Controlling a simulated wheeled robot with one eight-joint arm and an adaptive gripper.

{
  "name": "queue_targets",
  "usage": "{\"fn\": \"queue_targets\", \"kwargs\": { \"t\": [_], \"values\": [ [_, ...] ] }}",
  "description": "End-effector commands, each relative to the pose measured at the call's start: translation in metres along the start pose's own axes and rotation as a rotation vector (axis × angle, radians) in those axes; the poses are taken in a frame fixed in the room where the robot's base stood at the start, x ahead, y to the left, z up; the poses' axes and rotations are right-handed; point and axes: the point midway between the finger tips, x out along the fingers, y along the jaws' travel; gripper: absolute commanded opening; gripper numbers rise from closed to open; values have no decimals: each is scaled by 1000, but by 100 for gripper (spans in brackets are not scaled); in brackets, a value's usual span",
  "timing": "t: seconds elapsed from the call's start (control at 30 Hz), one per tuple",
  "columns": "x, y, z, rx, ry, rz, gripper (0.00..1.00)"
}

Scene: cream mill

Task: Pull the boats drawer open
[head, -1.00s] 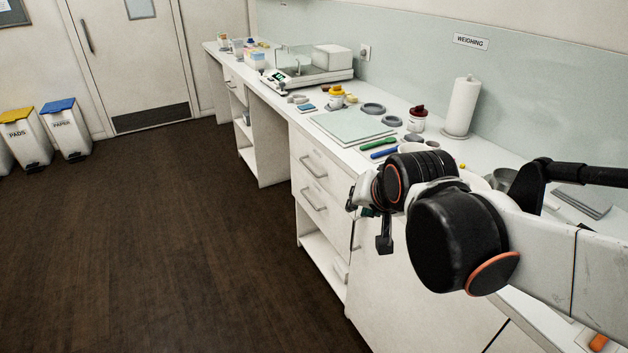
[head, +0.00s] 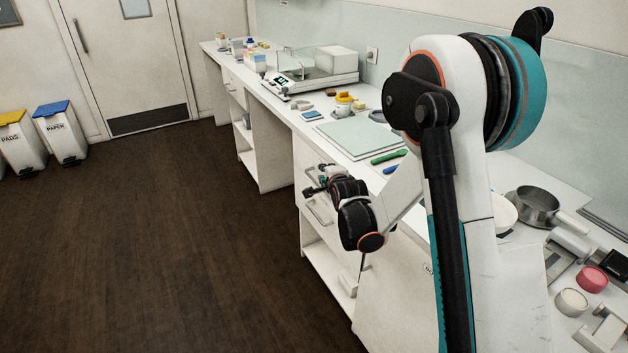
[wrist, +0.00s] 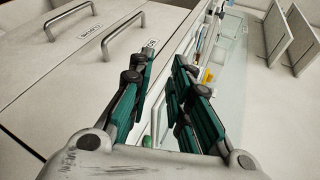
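Two white drawer fronts with grey bar handles show below the counter, and both look shut. In the wrist view the upper drawer's handle (wrist: 123,32) lies close to the left finger, and its label (wrist: 150,45) is partly covered. The lower drawer's handle (wrist: 67,18) is farther left, with a small label (wrist: 90,30) beside it. I cannot read for sure which label says boats. The lower handle also shows in the head view (head: 319,212). My gripper (wrist: 161,68) is open and empty, in front of the upper drawer (head: 303,160), touching no handle that I can see.
The counter above holds a pale green mat (head: 358,137), a green tool (head: 388,157), a balance (head: 310,75) and a metal pan (head: 535,206). An open shelf (head: 328,268) lies under the drawers. The dark floor (head: 170,240) to the left is clear.

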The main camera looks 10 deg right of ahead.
Motion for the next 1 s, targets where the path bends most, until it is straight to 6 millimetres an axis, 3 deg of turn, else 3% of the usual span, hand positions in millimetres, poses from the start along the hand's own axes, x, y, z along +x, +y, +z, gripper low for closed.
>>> {"fn": "queue_targets", "kwargs": {
  "t": [0.03, 0.2, 0.5, 0.77, 1.0],
  "values": [
    [15, 11, -1, 54, -2, -20, 18],
    [50, 49, -3, 250, -16, -86, 18],
    [78, 98, -6, 472, -48, -156, 18],
    [93, 104, -6, 505, -55, -167, 18],
    [137, 98, -5, 504, -54, -166, 18]
  ]
}}
